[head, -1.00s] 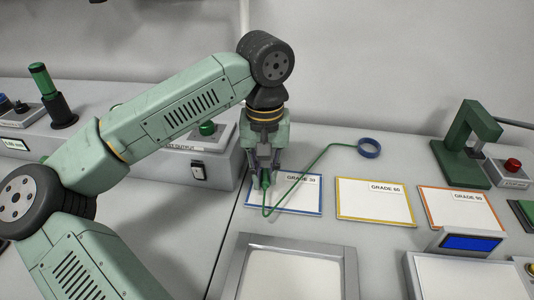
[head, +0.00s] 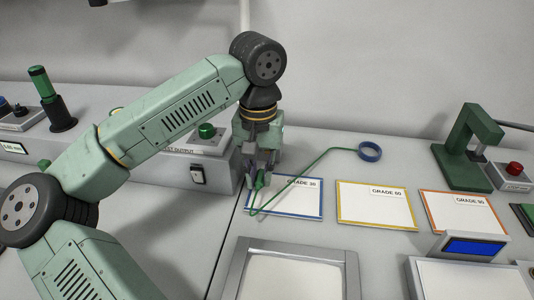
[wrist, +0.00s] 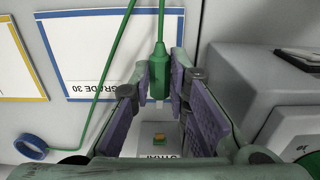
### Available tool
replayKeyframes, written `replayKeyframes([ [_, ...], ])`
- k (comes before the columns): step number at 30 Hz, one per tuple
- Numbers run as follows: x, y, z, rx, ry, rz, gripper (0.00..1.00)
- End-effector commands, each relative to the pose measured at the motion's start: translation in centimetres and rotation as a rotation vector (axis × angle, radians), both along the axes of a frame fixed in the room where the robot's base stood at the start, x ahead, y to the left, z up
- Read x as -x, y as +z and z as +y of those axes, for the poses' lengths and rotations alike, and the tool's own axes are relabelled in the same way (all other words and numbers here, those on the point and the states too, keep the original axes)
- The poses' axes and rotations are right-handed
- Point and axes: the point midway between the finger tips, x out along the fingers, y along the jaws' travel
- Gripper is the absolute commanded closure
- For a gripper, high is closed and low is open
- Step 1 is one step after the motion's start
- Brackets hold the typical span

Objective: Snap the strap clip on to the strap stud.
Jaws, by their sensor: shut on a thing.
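The strap clip (wrist: 158,82) is a green cylinder on a green cord, and it also shows small in the head view (head: 259,181). My gripper (wrist: 160,92) is shut on it, with a purple-padded finger on each side. The cord (head: 300,180) runs from the clip, bends low, and leads to a blue ring (head: 370,152) on the table. In the wrist view a small orange and green piece (wrist: 159,139), seemingly the strap stud, sits on a pale labelled plate between the fingers, apart from the clip. The stud is hidden in the head view.
A grey console (head: 200,165) with a switch and green button stands close beside my gripper. A blue-edged GRADE 30 card (head: 295,203) lies under the cord. Yellow-edged (head: 375,210) and orange-edged (head: 460,213) cards lie to the right. A grey tray (head: 235,280) is in front.

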Motion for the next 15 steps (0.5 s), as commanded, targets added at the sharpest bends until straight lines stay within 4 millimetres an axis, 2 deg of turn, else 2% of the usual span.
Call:
replayKeyframes([
  [15, -3.0, 0.0, -0.7, 0.0, -0.001, 0.0, 1.0],
])
